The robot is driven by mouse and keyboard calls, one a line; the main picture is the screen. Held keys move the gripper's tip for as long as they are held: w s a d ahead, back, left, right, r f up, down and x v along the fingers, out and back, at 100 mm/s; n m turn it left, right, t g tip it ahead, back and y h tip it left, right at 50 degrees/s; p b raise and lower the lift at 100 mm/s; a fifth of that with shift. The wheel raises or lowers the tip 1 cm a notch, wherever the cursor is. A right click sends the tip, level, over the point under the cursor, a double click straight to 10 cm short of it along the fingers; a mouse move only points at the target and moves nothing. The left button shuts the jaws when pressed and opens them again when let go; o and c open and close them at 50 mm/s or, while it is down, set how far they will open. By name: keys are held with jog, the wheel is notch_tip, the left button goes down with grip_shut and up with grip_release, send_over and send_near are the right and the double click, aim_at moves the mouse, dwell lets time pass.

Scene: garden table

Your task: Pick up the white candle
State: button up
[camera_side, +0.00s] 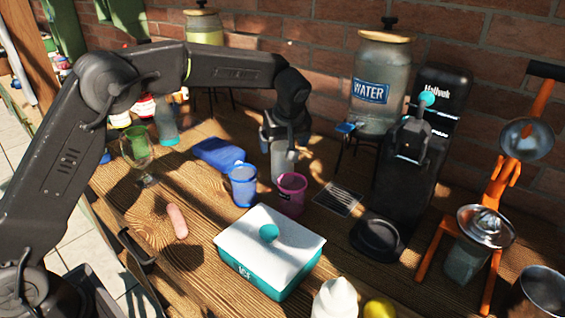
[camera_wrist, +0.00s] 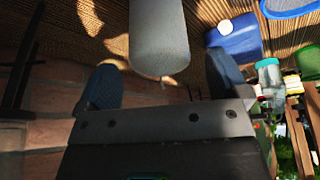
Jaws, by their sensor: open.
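The white candle (camera_side: 284,165) looks like a plain pale cylinder, greyish in the shade. In the side view it stands upright behind the pink cup, directly under my gripper (camera_side: 286,137). In the wrist view the candle (camera_wrist: 158,38) reaches in from the top edge, between the two fingers of my gripper (camera_wrist: 161,60). The fingers are apart, with a visible gap on each side of the candle. The candle's far end is cut off by the wrist view's top edge.
A pink cup (camera_side: 291,194) and a blue cup (camera_side: 243,186) stand close in front of the candle. A blue item (camera_side: 218,153) lies to its left. A water dispenser (camera_side: 378,85) and a black coffee machine (camera_side: 410,170) stand to its right. A teal-and-white box (camera_side: 265,275) is in front.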

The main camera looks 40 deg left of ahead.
aim_at(279, 165)
jog(key=x, duration=0.4)
jog(key=shift+c, duration=0.3)
jog(key=shift+d, duration=0.1)
jog(key=c, duration=1.1)
